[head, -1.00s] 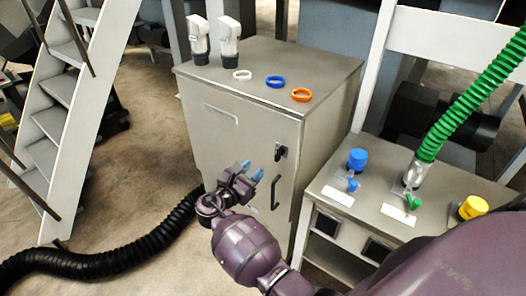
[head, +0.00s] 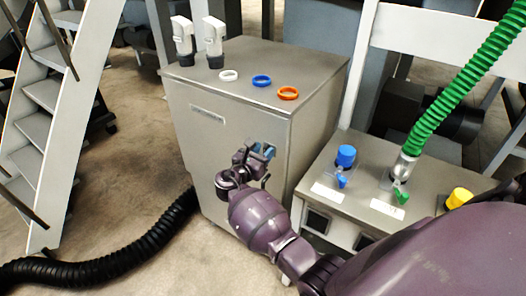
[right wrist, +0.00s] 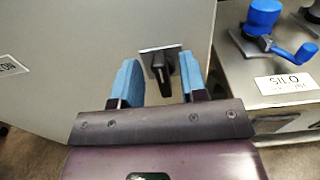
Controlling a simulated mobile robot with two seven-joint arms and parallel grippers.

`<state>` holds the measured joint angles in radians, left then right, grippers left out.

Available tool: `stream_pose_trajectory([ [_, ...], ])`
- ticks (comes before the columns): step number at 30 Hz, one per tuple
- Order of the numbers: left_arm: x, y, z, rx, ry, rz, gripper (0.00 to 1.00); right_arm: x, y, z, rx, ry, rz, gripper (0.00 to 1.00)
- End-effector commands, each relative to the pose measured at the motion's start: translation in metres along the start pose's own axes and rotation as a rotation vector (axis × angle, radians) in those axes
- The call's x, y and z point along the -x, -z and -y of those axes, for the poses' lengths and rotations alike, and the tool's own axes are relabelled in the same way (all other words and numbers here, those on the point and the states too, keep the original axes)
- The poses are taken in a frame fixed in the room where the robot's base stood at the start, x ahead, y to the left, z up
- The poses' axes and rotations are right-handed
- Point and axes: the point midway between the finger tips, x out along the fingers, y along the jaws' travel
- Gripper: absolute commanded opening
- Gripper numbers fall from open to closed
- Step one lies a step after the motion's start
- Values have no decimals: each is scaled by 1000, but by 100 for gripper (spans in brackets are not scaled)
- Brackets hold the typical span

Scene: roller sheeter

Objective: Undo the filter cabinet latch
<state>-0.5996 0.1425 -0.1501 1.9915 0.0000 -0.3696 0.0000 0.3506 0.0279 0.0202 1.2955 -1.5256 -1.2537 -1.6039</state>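The filter cabinet (head: 205,140) is a grey metal box with a plain front door. Its latch (right wrist: 161,65) is a small black lever on a metal plate, and it shows in the right wrist view. My right gripper (head: 262,150) is at the upper right of the cabinet door. In the right wrist view its blue-padded fingers (right wrist: 160,84) are open, one to each side of the latch, with visible gaps. In the head view my gripper hides the latch. My left gripper is not in view.
White, blue (head: 262,81) and orange (head: 288,93) rings and two white-and-black fittings (head: 214,45) stand on the cabinet. A bench (head: 325,170) with coloured valves and a green hose (head: 465,85) is to the right. A black hose (head: 120,255) lies on the floor.

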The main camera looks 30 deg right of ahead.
Motion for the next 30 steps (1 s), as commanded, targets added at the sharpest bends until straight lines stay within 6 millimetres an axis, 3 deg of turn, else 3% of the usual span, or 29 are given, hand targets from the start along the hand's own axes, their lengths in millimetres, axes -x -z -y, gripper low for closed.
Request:
stream_pose_trajectory([
  [11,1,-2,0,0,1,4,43,-5,0,0,0,0,0,39],
  [19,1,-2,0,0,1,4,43,-5,0,0,0,0,0,0],
  [30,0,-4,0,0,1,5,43,-5,0,1,-39,0,0,0],
])
